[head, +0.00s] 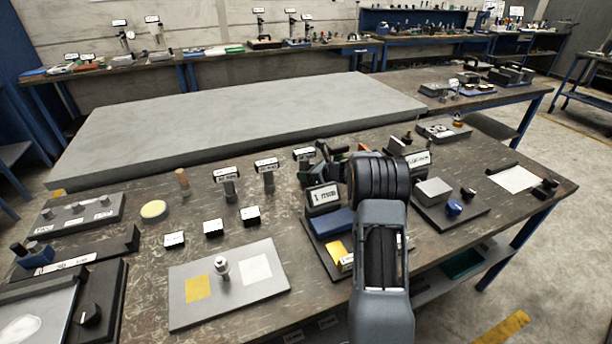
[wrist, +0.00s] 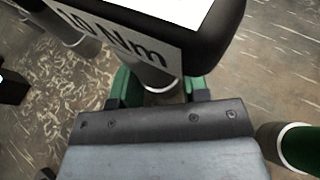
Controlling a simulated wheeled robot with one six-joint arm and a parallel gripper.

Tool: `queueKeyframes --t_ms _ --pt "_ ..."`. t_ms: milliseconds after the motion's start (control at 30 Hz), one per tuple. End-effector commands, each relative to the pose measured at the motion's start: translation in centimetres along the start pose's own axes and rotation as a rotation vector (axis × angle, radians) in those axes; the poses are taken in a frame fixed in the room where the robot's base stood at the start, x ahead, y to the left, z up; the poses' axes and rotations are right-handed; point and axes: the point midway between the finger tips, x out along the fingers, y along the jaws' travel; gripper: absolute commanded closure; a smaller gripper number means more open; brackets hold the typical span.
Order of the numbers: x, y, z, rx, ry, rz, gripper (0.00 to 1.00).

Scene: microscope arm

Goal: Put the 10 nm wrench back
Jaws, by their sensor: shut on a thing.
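The 10 Nm wrench (wrist: 120,38) fills the top of the wrist view, with a black head, a white top and "10 Nm" on its side. Its pale grey shaft goes down between the green fingertips of my gripper (wrist: 158,88), which is shut on it. The lower end of the shaft is hidden. In the head view my gripper (head: 325,165) is small and dark, partly behind my arm. A labelled head (head: 305,153) just left of it seems to be this wrench. I cannot tell whether the wrench touches the table.
Two other labelled wrenches, (head: 228,176) and (head: 267,166), stand upright to the left. A green cylinder with a white rim (wrist: 297,148) is close at right in the wrist view. A black block labelled "1 mm" (head: 323,197) stands in front. A grey slab (head: 240,110) lies behind.

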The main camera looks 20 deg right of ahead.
Motion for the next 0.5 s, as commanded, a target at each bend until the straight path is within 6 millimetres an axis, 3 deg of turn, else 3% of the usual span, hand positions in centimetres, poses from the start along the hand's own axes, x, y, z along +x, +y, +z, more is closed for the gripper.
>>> queueKeyframes --t_ms 500 --pt "0.43 -0.02 -0.93 -0.003 -0.003 -0.001 0.96"
